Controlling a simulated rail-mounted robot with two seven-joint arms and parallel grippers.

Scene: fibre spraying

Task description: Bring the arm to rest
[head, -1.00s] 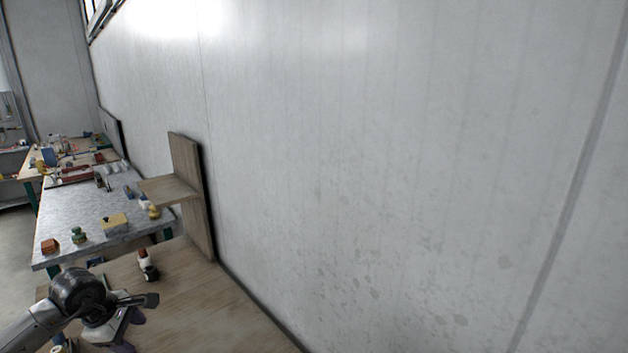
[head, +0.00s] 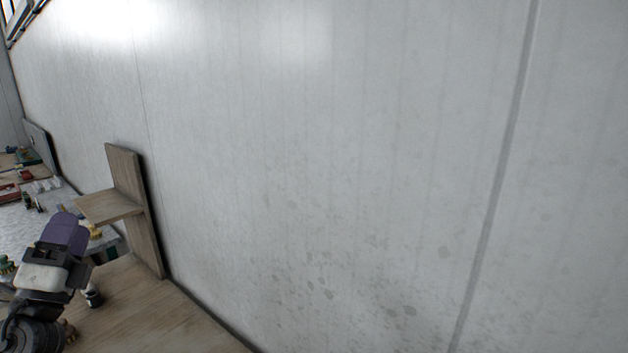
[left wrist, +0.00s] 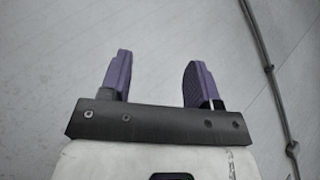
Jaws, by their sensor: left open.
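My left gripper (head: 66,232) is at the lower left of the head view, raised over the wooden table and pointing up and away. It covers part of the grey bench behind it. In the left wrist view its two purple fingers (left wrist: 154,78) stand well apart with nothing between them. My right gripper is in neither view.
A wooden shelf stand (head: 126,205) rises just right of the left gripper. The wooden table (head: 165,325) has a small dark bottle (head: 92,297) on it. A grey bench (head: 40,225) with small items lies behind. A wall (head: 330,170) fills the right. A cable or pipe (left wrist: 268,70) runs along the wall.

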